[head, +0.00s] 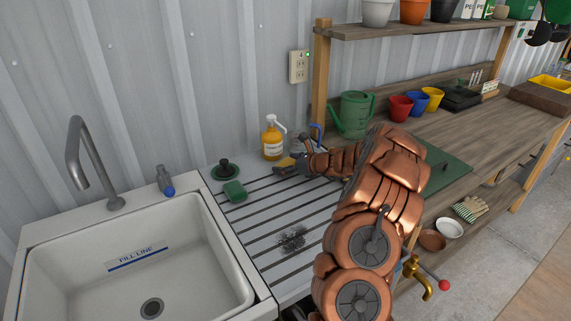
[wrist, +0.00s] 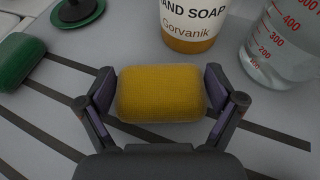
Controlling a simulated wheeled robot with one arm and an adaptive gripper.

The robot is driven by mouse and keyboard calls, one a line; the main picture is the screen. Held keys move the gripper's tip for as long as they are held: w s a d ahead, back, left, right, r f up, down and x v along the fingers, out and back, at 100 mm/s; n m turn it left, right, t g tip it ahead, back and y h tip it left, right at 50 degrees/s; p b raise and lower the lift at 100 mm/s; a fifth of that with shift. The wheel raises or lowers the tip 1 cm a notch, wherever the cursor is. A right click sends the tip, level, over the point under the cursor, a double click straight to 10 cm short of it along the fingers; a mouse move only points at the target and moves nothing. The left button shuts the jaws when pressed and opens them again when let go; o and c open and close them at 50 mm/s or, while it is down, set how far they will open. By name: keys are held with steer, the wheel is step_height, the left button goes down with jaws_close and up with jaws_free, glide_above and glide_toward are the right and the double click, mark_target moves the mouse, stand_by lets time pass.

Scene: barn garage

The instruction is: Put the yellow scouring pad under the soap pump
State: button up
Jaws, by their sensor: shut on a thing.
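The yellow scouring pad (wrist: 161,93) is between the two fingers of my gripper (wrist: 160,98) in the wrist view. My gripper is shut on it, one finger at each short end. In the head view the pad (head: 286,162) is a small yellow patch at my gripper (head: 289,168), partly hidden by it. The soap pump (head: 272,139) is an amber bottle with a white pump head, upright at the back of the drainboard. Its labelled lower part (wrist: 192,24) stands just beyond the pad in the wrist view. Whether the pad touches the drainboard is hard to tell.
A clear measuring jug (wrist: 284,48) stands right of the soap pump. A green pad (head: 235,191) and a dark plug on a green disc (head: 224,169) lie to the left. A dark scruffy clump (head: 292,238) lies on the ribbed drainboard (head: 262,222). The sink (head: 142,258) is at left.

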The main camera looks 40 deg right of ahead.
steer(key=o, duration=0.6)
steer(key=shift+f, duration=0.1)
